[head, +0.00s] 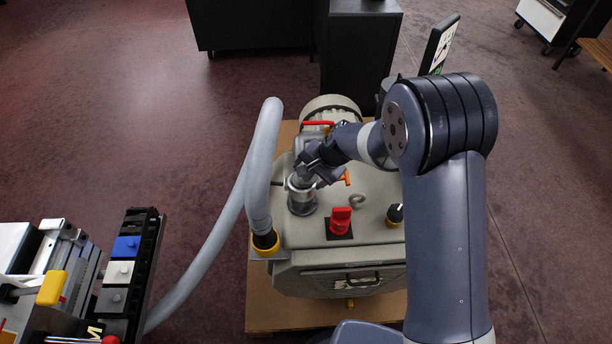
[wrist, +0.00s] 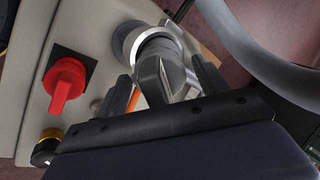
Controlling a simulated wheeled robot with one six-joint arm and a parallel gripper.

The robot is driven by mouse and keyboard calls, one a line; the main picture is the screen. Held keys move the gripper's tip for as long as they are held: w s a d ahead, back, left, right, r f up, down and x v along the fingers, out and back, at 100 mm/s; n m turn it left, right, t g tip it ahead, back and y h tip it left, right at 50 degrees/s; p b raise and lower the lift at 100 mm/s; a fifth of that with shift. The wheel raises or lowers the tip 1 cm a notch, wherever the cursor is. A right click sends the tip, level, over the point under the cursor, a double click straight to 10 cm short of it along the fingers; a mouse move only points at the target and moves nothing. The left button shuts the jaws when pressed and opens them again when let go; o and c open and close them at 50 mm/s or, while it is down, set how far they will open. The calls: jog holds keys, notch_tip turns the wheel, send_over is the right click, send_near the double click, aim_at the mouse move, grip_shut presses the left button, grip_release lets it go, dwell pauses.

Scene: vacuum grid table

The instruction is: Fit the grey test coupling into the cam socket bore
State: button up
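In the head view my gripper (head: 312,168) is over the cam socket (head: 302,203), a metal ring on top of the beige machine. The coupling's lower end is at the socket's mouth; how deep it sits in the bore is hidden. A narrow gap shows beside the left finger, and finger contact is unclear. An orange lever (head: 346,177) sticks out right of the socket.
A thick grey hose (head: 262,150) arches up just left of the socket. A red knob (head: 341,219) and a black knob with a yellow base (head: 394,214) stand on the machine (head: 290,237). A rack with coloured blocks (head: 122,270) is at lower left.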

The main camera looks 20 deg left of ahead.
jog(key=c, duration=1.1)
